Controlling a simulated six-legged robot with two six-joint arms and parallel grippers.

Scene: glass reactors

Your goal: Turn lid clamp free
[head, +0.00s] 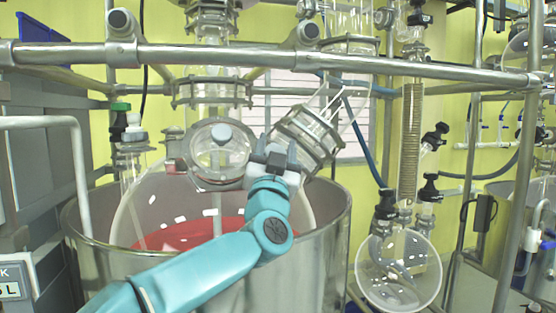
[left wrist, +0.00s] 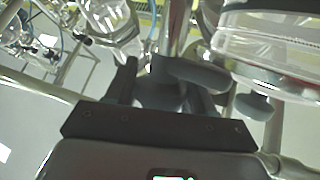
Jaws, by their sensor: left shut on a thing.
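My left gripper (head: 276,158) is at the right edge of the round glass lid (head: 216,158) on the reactor. In the left wrist view, my left gripper (left wrist: 166,92) is shut on a dark grey piece, the lid clamp (left wrist: 190,72), whose rounded handle sticks out between the fingers. The fingers and my arm hide most of the clamp in the head view. Its exact turn angle cannot be told. My right gripper is in neither view.
The glass reactor with red liquid (head: 185,233) sits in a metal vessel (head: 335,225). A metal rail (head: 420,66) crosses above. A tilted glass neck (head: 308,135) stands close right of the gripper. A round flask (head: 398,270) hangs at the right.

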